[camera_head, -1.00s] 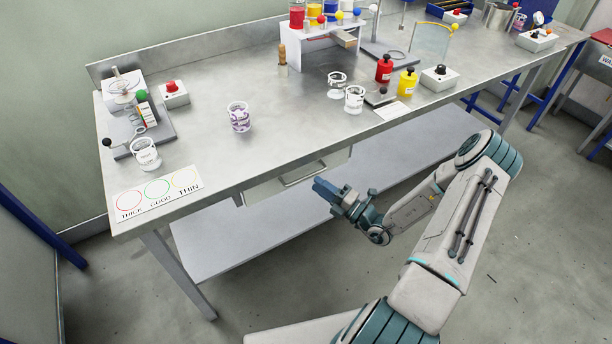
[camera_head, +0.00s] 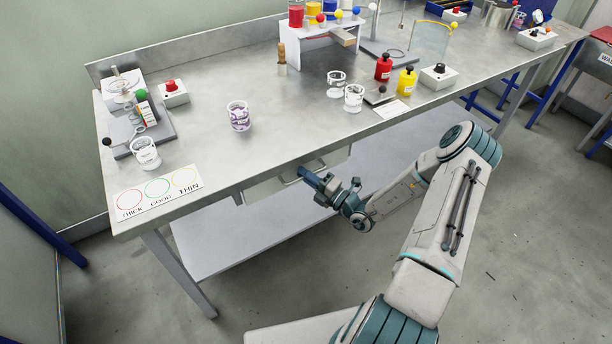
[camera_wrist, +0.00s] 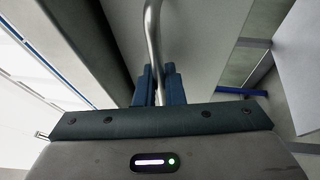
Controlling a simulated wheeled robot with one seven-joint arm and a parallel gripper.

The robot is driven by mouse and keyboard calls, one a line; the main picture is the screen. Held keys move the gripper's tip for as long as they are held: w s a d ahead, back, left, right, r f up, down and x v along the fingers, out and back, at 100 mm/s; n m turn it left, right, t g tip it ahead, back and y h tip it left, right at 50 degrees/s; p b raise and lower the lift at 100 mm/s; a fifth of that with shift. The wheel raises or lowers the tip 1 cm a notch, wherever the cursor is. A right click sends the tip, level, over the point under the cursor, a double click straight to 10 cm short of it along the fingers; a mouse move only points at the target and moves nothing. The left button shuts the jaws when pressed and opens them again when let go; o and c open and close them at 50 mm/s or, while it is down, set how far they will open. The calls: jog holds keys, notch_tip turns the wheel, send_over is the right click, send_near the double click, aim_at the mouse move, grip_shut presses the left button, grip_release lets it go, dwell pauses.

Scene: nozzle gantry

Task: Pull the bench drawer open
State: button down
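The bench drawer (camera_head: 262,190) hangs under the front edge of the steel bench and looks closed. Its metal bar handle (camera_head: 290,180) is partly covered by my gripper (camera_head: 311,178), which is at the handle's right part. In the wrist view the handle (camera_wrist: 152,35) is a curved bar running down between the two blue fingers of my gripper (camera_wrist: 159,86). The fingers stand close on either side of the bar. Whether they press on it cannot be made out.
A lower shelf (camera_head: 230,235) lies below the drawer. The floor in front is clear.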

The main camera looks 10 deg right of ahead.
jog(key=shift+s, duration=0.1)
jog(key=s+d+p, duration=0.1)
jog(key=s+d, duration=0.3)
jog(key=s, duration=0.8)
jog(key=s+d+p, duration=0.1)
jog(key=s+d, duration=0.3)
jog(key=s, duration=0.8)
jog(key=shift+s+p, duration=0.3)
jog(key=shift+p, duration=0.05)
jog(key=c, duration=1.5)
grip_release()
jog(key=shift+c, duration=0.2)
jog(key=shift+d, duration=0.1)
jog(key=b+v, duration=0.2)
jog(key=v, duration=1.1)
jog(key=shift+s+d, duration=0.15)
jog(key=shift+s, duration=0.2)
